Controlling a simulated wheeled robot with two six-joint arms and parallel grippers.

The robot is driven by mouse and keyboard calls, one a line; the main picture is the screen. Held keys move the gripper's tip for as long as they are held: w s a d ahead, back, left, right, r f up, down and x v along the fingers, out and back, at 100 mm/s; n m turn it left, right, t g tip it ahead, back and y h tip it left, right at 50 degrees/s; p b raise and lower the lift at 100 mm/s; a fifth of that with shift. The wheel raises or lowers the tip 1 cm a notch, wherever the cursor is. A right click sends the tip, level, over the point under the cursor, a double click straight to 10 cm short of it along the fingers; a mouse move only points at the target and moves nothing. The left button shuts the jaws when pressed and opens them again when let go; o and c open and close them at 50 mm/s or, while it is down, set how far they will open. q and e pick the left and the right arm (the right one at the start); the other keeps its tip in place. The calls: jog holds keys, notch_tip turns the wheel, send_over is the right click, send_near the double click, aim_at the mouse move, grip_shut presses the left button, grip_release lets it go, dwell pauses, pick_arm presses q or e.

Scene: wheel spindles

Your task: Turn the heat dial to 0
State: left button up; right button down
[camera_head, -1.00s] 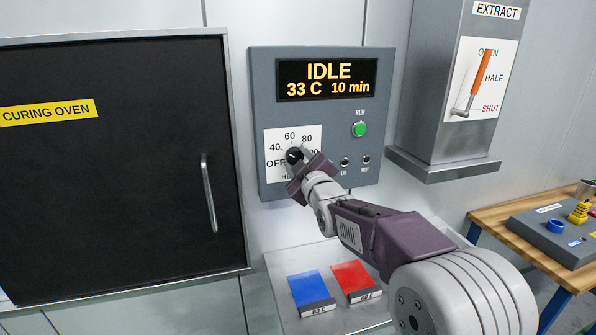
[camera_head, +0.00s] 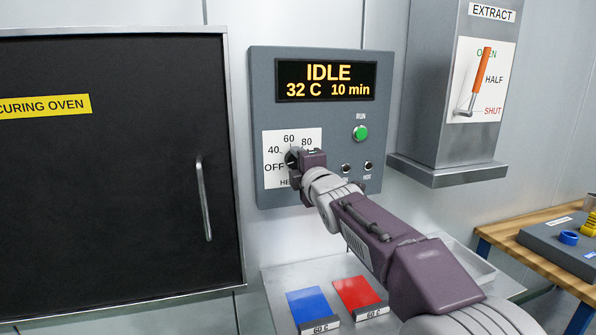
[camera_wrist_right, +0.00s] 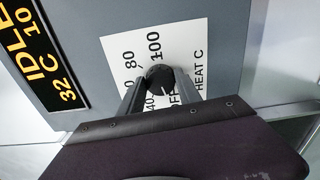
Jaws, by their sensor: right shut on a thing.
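The heat dial (camera_head: 291,156) is a small black knob on a white scale plate (camera_head: 273,181) marked OFF, 40, 60, 80 and more. My right gripper (camera_head: 298,160) is at the dial and hides part of the plate. In the right wrist view the round black dial (camera_wrist_right: 160,79) sits between the two fingers of my right gripper (camera_wrist_right: 159,84), which is shut on it. A small white mark shows on the dial, but I cannot tell exactly which label it meets. My left gripper is not in view.
The display (camera_head: 326,81) reads IDLE, 32 C, 10 min. A green RUN button (camera_head: 360,133) and two small switches are to the right. The curing oven door (camera_head: 110,200) is at left, the extract lever (camera_head: 480,80) at upper right. Blue (camera_head: 312,305) and red (camera_head: 356,292) pads lie below.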

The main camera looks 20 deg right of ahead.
jog(key=shift+f+n, duration=0.1)
jog(key=shift+n, duration=0.4)
jog(key=shift+b, duration=0.3)
jog(key=c, duration=0.8)
grip_release()
jog(key=shift+c, duration=0.2)
jog(key=shift+s, duration=0.1)
jog(key=s, duration=0.9)
jog(key=shift+d, duration=0.15)
jog(key=shift+w, duration=0.1)
